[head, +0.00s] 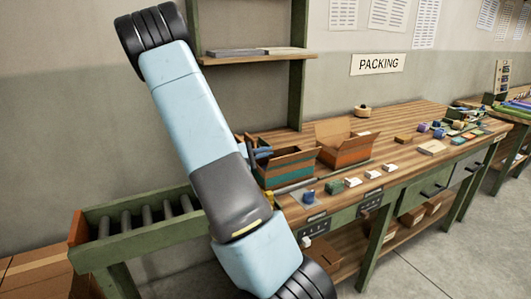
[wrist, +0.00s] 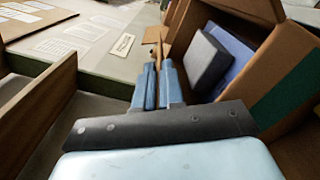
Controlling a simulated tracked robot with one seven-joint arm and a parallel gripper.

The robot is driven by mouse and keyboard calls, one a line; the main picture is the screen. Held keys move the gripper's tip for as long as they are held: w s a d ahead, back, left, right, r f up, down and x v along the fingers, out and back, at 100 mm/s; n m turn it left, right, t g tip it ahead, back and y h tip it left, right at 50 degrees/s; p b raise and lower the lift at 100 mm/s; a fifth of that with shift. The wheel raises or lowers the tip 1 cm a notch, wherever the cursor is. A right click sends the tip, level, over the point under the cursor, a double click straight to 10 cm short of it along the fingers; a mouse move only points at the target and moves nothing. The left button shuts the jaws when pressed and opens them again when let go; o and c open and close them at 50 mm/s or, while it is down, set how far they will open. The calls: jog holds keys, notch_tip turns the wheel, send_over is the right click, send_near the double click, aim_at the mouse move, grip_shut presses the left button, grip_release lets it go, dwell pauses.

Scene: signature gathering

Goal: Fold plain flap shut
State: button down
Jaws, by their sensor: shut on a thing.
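An open cardboard box with a teal band (head: 287,174) stands on the bench in the head view. In the wrist view the box (wrist: 285,75) fills the right side, with a dark grey item (wrist: 207,62) and a blue item (wrist: 235,52) inside. My gripper (head: 262,152) is at the box's left edge, partly hidden by my arm. In the wrist view my gripper (wrist: 158,66) has its blue fingers close together on a thin plain brown flap (wrist: 156,47), seen nearly edge-on. The flap stands up beside the box opening. Its lower part is hidden by the fingers.
Small white boxes and a blue item (head: 309,196) lie along the bench front. A roller conveyor (head: 150,222) is at left, a shelf (head: 260,55) behind. Bench space (head: 400,120) is clear at the back.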

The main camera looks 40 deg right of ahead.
jog(key=c, duration=1.3)
grip_release()
jog(key=shift+a, duration=0.1)
jog(key=v, duration=1.3)
jog(key=shift+a, duration=0.3)
